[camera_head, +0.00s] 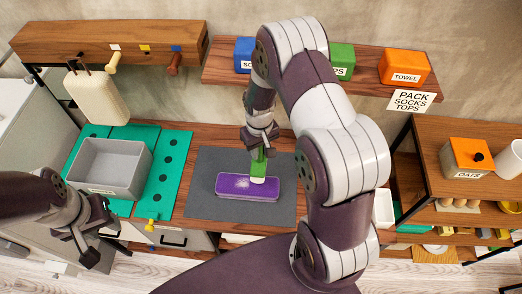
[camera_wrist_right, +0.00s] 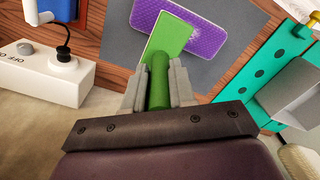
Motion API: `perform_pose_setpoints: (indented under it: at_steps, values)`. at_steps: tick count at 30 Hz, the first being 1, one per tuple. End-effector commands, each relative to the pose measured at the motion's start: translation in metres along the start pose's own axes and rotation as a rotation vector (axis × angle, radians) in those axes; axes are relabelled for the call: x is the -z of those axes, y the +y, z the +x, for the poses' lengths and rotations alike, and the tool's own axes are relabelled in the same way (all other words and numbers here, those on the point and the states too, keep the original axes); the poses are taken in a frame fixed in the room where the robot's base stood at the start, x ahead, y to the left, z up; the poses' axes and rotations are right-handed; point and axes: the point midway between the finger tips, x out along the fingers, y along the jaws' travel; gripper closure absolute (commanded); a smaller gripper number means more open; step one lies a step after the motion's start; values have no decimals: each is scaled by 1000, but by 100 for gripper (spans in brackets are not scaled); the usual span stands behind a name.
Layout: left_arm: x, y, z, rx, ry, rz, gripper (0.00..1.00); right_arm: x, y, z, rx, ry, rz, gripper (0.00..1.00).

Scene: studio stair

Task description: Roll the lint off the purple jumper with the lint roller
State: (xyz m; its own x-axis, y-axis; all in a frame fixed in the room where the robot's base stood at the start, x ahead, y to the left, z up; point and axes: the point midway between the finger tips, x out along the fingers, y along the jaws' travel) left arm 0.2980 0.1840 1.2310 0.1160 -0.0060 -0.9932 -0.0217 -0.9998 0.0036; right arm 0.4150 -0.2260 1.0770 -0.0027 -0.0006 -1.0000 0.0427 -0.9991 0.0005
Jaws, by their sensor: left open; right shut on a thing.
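The purple jumper (camera_head: 231,185) lies folded on a dark grey mat (camera_head: 217,165) on the wooden counter. Pale lint specks show on its left part. My right gripper (camera_head: 262,146) is above the jumper's right end, shut on the green handle of the lint roller (camera_head: 258,168). The roller's whitish lower end is at the jumper; I cannot tell if it presses on it. In the right wrist view, the green roller (camera_wrist_right: 166,45) overlaps the purple jumper (camera_wrist_right: 205,38), and the gripper fingers (camera_wrist_right: 160,85) clasp its handle. My left gripper (camera_head: 92,226) is open and empty at the lower left, away from the jumper.
A grey bin (camera_head: 107,168) stands on a green mat left of the jumper. A shelf above holds blue, green and orange boxes (camera_head: 403,67). A cream bag (camera_head: 96,98) hangs at upper left. An oats box (camera_head: 466,157) stands on the right shelf. The grey mat around the jumper is clear.

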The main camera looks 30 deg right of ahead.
Motion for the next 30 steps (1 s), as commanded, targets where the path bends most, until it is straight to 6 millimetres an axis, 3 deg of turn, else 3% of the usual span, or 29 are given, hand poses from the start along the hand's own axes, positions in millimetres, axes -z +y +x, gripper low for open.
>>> perform_pose_setpoints:
  at_steps: [6, 24, 30]
  values:
    - [2, 0, -16, 0, 0, 0, 57, 3, -1, -20, 0, 1, 0, 100]
    - [2, 0, -15, 0, 0, 0, 57, 4, -2, -20, 0, 1, -3, 100]
    - [2, 0, -14, 0, 0, 0, 57, 9, -26, -15, 0, -1, -73, 100]
